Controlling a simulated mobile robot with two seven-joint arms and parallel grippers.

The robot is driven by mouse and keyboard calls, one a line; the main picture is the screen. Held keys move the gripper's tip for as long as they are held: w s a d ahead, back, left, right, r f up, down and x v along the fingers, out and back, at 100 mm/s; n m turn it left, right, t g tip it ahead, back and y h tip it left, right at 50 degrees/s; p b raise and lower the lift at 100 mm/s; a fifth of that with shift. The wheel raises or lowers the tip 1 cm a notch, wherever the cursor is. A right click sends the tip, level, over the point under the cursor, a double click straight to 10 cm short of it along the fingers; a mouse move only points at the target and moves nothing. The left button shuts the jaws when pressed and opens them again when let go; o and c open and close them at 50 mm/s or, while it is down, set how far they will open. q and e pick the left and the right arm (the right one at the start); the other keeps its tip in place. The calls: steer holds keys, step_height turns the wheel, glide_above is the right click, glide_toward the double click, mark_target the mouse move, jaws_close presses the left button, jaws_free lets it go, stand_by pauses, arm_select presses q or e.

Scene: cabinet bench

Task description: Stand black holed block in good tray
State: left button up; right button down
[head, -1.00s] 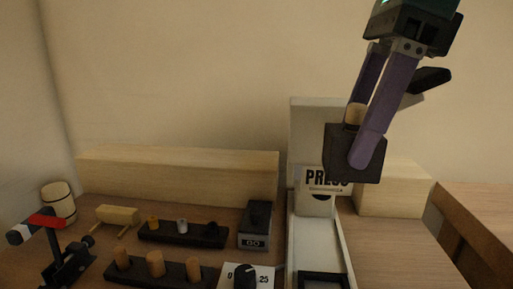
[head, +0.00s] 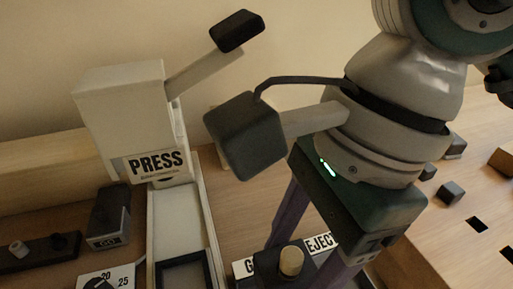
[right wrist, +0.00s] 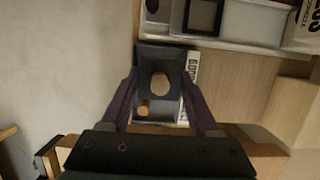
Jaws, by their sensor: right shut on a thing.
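The black holed block (head: 272,264) is held low at the bottom of the head view, among the labels beside the press. It also shows in the right wrist view (right wrist: 152,57). My right gripper (right wrist: 160,80) is shut on the block, with a purple finger on each side. A white label starting with G (head: 243,268), partly hidden, lies left of the block. The good tray itself is mostly hidden by block and gripper; I cannot tell if the block touches it. My left gripper is out of view.
The white press (head: 125,110) stands at left, its black-ended lever (head: 237,31) raised. A dark rack (head: 40,250) and control box (head: 109,217) are at left. Small dark cubes (head: 451,193) lie at right.

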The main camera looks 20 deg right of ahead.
step_height(320, 180, down, 5)
steer(key=b, duration=0.3)
steer(key=shift+b, duration=0.35)
steer(key=shift+f+b, duration=0.55)
stand_by(0.8)
steer(key=shift+f+b, duration=0.15)
steer(key=shift+b, duration=0.35)
steer(key=shift+f+b, duration=0.6)
steer(key=shift+b, duration=0.2)
stand_by(0.4)
stand_by(0.4)
steer(key=shift+f, duration=0.15)
steer(key=shift+s+a+f+b, duration=0.15)
steer(key=shift+f+b, duration=0.15)
steer(key=shift+b, duration=0.25)
